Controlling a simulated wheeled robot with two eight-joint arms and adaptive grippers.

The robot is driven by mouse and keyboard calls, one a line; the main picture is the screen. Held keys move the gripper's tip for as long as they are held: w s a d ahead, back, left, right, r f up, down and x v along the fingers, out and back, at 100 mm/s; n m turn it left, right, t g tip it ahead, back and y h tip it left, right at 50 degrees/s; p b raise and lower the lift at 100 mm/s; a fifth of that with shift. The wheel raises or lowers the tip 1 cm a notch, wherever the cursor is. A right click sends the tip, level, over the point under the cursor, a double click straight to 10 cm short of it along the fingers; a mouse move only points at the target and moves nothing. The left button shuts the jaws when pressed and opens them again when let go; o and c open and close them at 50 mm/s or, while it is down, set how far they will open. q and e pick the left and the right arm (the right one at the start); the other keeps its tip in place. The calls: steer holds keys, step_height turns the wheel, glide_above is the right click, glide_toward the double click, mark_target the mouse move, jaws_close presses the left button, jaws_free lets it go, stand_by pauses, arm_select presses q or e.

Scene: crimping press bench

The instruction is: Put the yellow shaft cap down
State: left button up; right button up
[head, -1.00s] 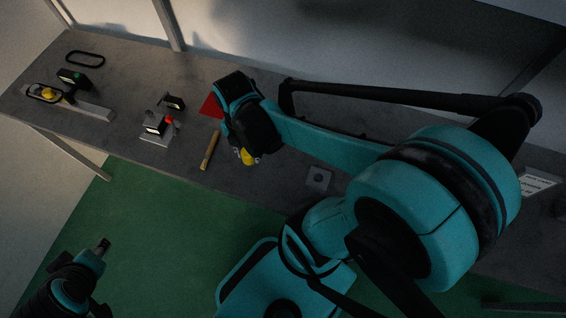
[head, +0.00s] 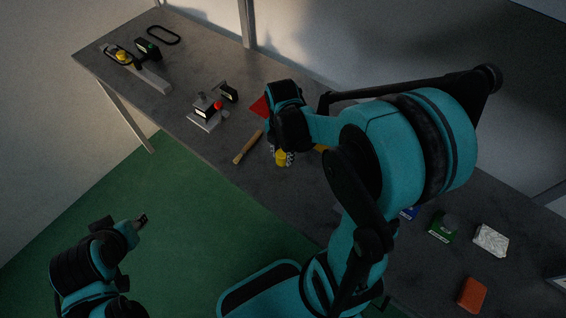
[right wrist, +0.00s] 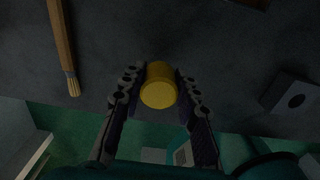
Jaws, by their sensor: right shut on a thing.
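The yellow shaft cap (right wrist: 159,86) is between the two fingers of my right gripper (right wrist: 155,82) in the right wrist view, and the gripper is shut on it. Its round end faces the camera. In the head view the cap (head: 281,158) shows just below the right gripper (head: 284,154), over the grey bench (head: 240,185) near its front edge. I cannot tell whether the cap touches the bench. My left gripper (head: 140,220) is at the lower left over the green floor, away from the bench; its opening is unclear.
A wooden-handled brush (head: 248,146) lies left of the cap. A red piece (head: 259,107) lies behind it. A press-like fixture (head: 208,112) stands farther left. A grey block with a hole (right wrist: 291,98) lies to the right. An orange box (head: 471,294) and green box (head: 442,228) lie on the right.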

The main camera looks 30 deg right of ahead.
mark_target(283, 162)
step_height(283, 162, down, 4)
steer(key=shift+f+b, duration=0.1)
steer(key=shift+b, duration=0.7)
steer(key=o, duration=0.8)
